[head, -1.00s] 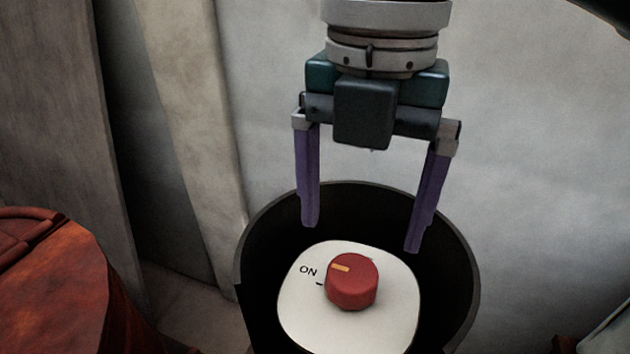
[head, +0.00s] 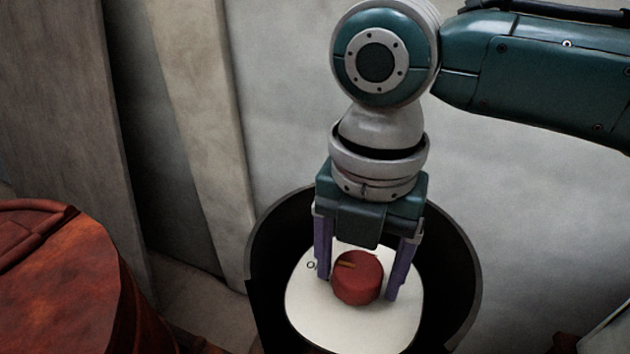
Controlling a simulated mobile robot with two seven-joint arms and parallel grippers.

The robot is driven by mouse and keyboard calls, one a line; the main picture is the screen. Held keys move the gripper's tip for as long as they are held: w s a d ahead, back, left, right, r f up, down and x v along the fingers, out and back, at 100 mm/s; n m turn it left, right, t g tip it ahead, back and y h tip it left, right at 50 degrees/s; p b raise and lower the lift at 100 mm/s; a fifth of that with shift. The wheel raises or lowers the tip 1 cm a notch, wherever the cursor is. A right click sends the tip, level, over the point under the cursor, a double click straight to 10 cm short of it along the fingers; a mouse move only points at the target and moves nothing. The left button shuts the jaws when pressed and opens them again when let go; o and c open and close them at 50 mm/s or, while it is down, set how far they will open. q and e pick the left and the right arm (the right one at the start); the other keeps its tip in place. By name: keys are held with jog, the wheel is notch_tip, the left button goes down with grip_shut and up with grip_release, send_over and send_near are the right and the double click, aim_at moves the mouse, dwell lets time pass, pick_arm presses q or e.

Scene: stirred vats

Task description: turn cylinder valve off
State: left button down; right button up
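The red valve knob (head: 358,279) sits on a white rounded plate (head: 335,325) inside a dark round housing (head: 461,285). A yellow mark on the knob's top points left, toward the ON label, which is now mostly hidden behind a finger. My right gripper (head: 357,290) is lowered over the knob, with one purple finger on each side of it. The fingers are open, and a gap shows between the right finger and the knob. I cannot tell whether the left finger touches it. My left gripper is not in view.
A rusty red barrel (head: 60,285) stands at the left. A grey wall (head: 280,100) and a pale upright post (head: 200,130) rise behind the housing. The housing's rim surrounds the gripper closely.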

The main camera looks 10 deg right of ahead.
jog(key=c, duration=1)
jog(key=shift+r+m+p, duration=0.1)
jog(key=shift+m+p, duration=0.2)
jog(key=shift+p, duration=0.1)
jog(key=m+p, duration=0.2)
jog(key=m, duration=0.1)
jog(key=shift+r, duration=0.1)
jog(key=m+p, duration=0.3)
jog(key=m, duration=0.2)
jog(key=shift+a, duration=0.1)
jog(key=m+p, duration=0.2)
jog(key=m, duration=0.2)
jog(key=shift+m+p, duration=0.3)
jog(key=shift+m, duration=0.1)
jog(key=shift+m+p, duration=0.75)
jog(key=shift+m, duration=1.55)
